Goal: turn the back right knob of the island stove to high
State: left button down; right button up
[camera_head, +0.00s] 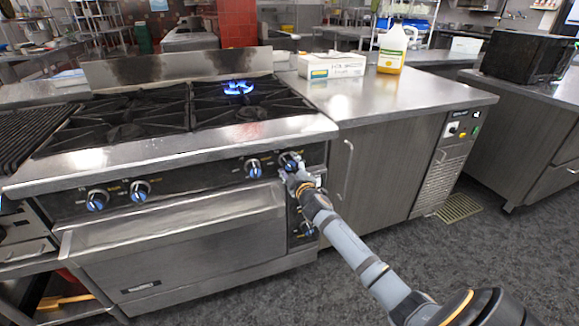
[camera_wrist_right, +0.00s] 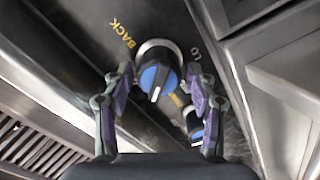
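The island stove (camera_head: 170,150) has blue-capped knobs along its front panel. The rightmost upper knob (camera_head: 289,160) is beside my right gripper (camera_head: 296,178) in the head view. In the right wrist view, this knob (camera_wrist_right: 155,80) has a blue face with a white pointer line, next to a yellow "BACK" label. The fingers of my right gripper (camera_wrist_right: 160,88) stand apart on either side of the knob, with small gaps showing. A blue flame (camera_head: 238,87) burns at the back right burner. My left gripper is not in view.
A second blue knob (camera_wrist_right: 196,128) lies partly behind a finger in the wrist view. Other knobs (camera_head: 253,168) (camera_head: 140,190) sit to the left. The oven handle (camera_head: 170,212) juts out below. A box (camera_head: 331,65) and a yellow jug (camera_head: 392,50) stand on the right counter.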

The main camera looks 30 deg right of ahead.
jog(key=shift+s, duration=0.1)
jog(key=v, duration=1.2)
jog(key=shift+d+f, duration=0.1)
jog(key=shift+f, duration=0.05)
